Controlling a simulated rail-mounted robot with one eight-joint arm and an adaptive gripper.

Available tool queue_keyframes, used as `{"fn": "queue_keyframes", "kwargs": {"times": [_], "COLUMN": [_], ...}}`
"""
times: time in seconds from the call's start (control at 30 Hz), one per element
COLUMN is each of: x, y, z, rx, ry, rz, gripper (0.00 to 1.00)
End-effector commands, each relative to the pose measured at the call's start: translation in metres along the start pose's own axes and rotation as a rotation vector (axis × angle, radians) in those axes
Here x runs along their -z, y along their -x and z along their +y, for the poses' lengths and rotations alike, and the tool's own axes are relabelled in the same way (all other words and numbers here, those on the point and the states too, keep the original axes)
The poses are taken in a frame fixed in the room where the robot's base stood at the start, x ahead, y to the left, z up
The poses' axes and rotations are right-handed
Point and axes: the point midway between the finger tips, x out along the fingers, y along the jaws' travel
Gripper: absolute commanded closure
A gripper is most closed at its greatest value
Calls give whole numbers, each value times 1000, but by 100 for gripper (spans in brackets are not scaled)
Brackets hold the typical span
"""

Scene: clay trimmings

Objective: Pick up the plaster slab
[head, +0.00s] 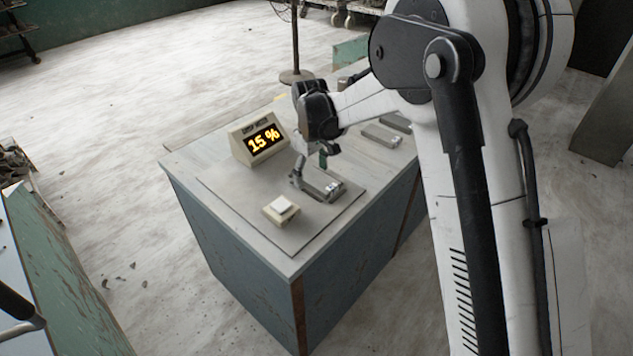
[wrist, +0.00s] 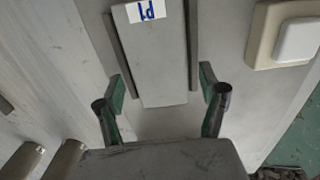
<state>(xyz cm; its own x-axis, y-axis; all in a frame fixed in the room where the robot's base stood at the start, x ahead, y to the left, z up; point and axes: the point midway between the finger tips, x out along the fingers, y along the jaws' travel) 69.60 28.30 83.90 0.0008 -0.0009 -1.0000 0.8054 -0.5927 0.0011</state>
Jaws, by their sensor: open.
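A pale grey slab (wrist: 160,62), which I take for the plaster slab, lies flat between two dark upright rails. It bears a white label with blue marking, upside down in the wrist view, apparently P1. It also shows in the head view (head: 325,184), partly hidden by my gripper (head: 312,160). In the wrist view my gripper (wrist: 160,92) is open. Its green-padded fingers stand on either side of the slab's near end, with gaps visible on both sides. I cannot tell exact fingertip height above the bench.
A cream block with a white button (head: 281,208) sits close to the slab, in front. More grey slabs (head: 381,135) lie at the bench's right. The bench's front-left surface (head: 290,252) is clear.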

Motion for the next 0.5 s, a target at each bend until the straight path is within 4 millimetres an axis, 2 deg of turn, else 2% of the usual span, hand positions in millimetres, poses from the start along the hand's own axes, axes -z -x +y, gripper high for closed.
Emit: {"fn": "queue_keyframes", "kwargs": {"times": [0.2,0.5], "x": [0,0], "y": [-2,-1], "z": [0,0], "rx": [0,0], "ry": [0,0], "rz": [0,0], "gripper": [27,66]}}
